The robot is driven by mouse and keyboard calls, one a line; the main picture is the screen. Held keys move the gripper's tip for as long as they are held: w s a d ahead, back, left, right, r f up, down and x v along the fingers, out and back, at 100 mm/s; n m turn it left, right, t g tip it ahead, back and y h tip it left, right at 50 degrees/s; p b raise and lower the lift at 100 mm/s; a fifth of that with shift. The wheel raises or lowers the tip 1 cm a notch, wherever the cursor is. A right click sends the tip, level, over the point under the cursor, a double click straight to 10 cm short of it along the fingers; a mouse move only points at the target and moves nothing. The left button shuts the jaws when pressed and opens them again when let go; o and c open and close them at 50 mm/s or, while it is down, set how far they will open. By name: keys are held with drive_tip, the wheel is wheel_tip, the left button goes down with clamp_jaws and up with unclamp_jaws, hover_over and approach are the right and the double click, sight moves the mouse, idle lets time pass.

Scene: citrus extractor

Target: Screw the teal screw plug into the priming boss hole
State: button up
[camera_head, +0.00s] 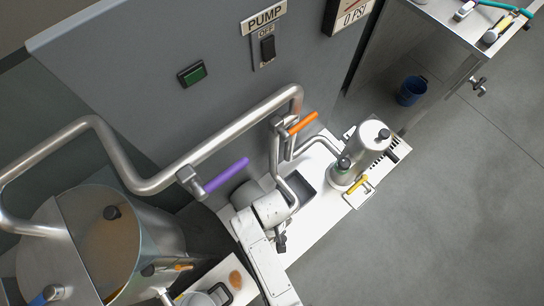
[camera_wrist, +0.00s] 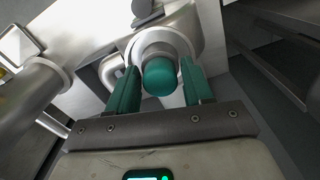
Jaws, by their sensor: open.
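The teal screw plug (camera_wrist: 160,77) is at the centre of the wrist view, its rounded end facing the camera. It stands at the face of a round metal collar (camera_wrist: 178,42), which appears to be the priming boss. The plug covers the hole, so I cannot tell how deep it sits. My gripper (camera_wrist: 159,70) is open, with one teal finger on each side of the plug. A narrow gap shows between the plug and the fingers. In the head view I cannot make out the plug or my gripper's fingers.
A steel canister (camera_head: 370,137) with a yellow handle (camera_head: 357,184) stands right of my arm. Pipes with an orange handle (camera_head: 302,123) and a purple handle (camera_head: 226,176) run close by. A large steel tank (camera_head: 120,235) is at lower left. Floor (camera_head: 440,210) at right is clear.

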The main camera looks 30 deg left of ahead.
drive_tip(key=shift+n, duration=0.4)
drive_tip(key=shift+n, duration=0.8)
drive_tip(key=c, duration=0.5)
drive_tip(key=shift+m, duration=0.9)
drive_tip(key=shift+m, duration=0.8)
drive_tip(key=shift+m, duration=0.9)
